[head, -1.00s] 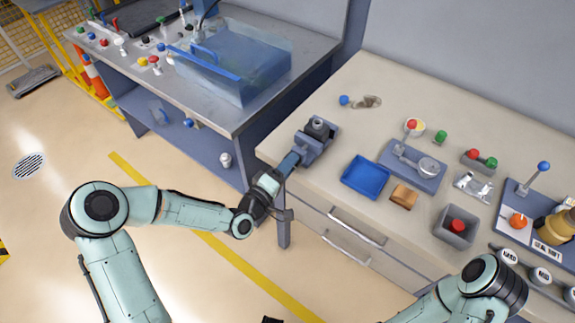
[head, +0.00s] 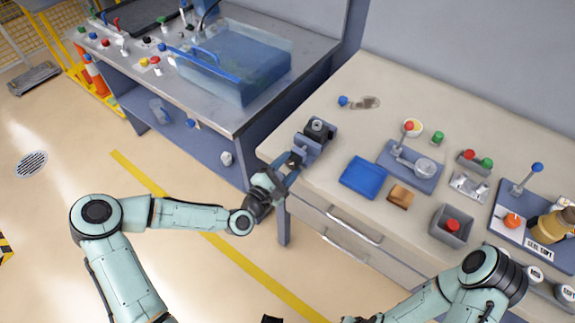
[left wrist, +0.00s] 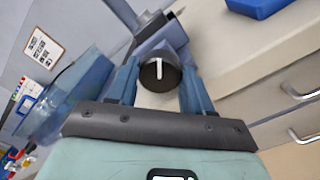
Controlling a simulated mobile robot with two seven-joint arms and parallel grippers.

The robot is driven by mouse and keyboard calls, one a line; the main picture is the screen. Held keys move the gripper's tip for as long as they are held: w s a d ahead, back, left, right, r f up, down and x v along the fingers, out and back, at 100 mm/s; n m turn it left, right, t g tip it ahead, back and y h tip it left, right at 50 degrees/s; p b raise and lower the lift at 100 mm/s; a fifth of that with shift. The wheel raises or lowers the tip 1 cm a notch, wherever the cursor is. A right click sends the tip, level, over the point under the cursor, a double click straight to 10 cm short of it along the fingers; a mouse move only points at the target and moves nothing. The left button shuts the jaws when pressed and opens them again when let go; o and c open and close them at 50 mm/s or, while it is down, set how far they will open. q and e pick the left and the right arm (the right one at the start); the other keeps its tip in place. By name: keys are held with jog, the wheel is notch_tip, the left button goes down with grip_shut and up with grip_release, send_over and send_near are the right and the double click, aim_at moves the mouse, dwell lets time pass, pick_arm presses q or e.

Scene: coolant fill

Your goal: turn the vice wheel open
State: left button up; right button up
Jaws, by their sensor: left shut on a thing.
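The blue-grey vice (head: 308,147) stands at the near left corner of the beige bench, with a dark block (head: 318,128) at its top. Its wheel (left wrist: 160,76) is a dark round knob with a white mark, facing my left wrist camera. My left gripper (head: 288,169) is at the front of the vice. In the left wrist view its two blue fingers (left wrist: 160,84) lie on either side of the wheel, shut on it. In the head view the gripper mostly hides the wheel. My right gripper is out of view; only its arm shows at lower right.
A blue tray (head: 363,178), a brown block (head: 400,195), a grey bin (head: 452,226) with a red-topped item and a lever fixture (head: 411,166) stand on the bench. Drawer handles (head: 354,224) stick out below. A coolant tank (head: 238,68) is on the left bench.

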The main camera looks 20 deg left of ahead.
pick_arm(q)
jog(key=shift+w+r+n, duration=0.1)
jog(key=shift+r+n, duration=0.1)
jog(key=shift+n, duration=1.4)
jog(key=o, duration=1)
jog(key=shift+o, duration=0.2)
jog(key=shift+f, duration=0.1)
jog(key=shift+f, duration=0.1)
